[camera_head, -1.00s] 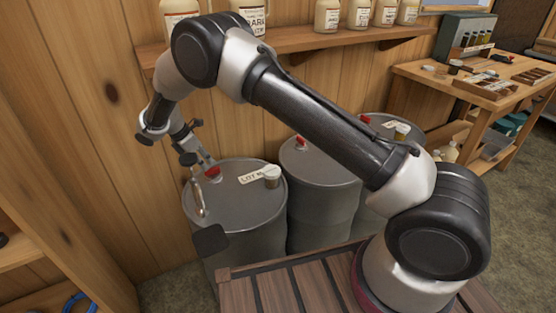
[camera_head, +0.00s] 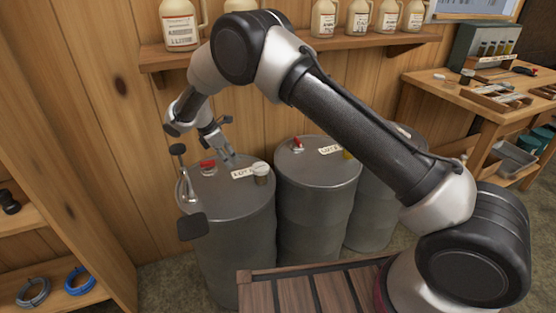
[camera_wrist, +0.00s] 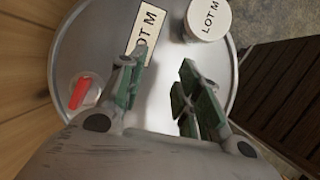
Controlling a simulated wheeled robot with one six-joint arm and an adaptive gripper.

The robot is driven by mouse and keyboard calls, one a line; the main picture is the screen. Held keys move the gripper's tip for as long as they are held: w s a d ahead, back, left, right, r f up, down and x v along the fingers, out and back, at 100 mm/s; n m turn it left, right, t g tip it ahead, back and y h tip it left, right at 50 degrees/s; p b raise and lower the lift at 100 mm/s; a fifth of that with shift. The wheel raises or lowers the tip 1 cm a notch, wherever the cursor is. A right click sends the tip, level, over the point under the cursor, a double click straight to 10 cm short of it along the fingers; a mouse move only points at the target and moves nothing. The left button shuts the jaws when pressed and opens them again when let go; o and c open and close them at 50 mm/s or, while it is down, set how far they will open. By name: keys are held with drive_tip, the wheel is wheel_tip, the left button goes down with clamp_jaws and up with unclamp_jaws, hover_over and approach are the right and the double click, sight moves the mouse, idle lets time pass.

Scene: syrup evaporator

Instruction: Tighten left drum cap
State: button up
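The left drum (camera_head: 237,210) is a grey metal drum by the wooden wall. Its red cap (camera_head: 207,165) sits on the left part of the lid; it also shows in the wrist view (camera_wrist: 80,92), seated in a pale round collar. My gripper (camera_head: 229,157) is over the lid, to the right of the cap. In the wrist view my gripper (camera_wrist: 160,92) is open, with nothing between its greenish finger pads. The red cap lies outside the fingers, to their left. I cannot tell how tight the cap is.
A LOT label (camera_wrist: 145,28) and a white-lidded jar (camera_wrist: 208,18) are on the left drum's lid. A metal tool (camera_head: 187,190) with dark ends is at its left rim. The middle drum (camera_head: 318,200) stands close right. A jug shelf (camera_head: 290,46) runs above.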

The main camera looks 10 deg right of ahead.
drive_tip(key=s+d+r+m+g, duration=0.2)
drive_tip(key=s+d+r+m, duration=0.3)
drive_tip(key=s+d+m, duration=0.2)
drive_tip(key=shift+s+d+r+m, duration=0.35)
drive_tip(key=shift+s+d, duration=0.8)
drive_tip(key=shift+d, duration=0.85)
drive_tip(key=shift+c, duration=0.2)
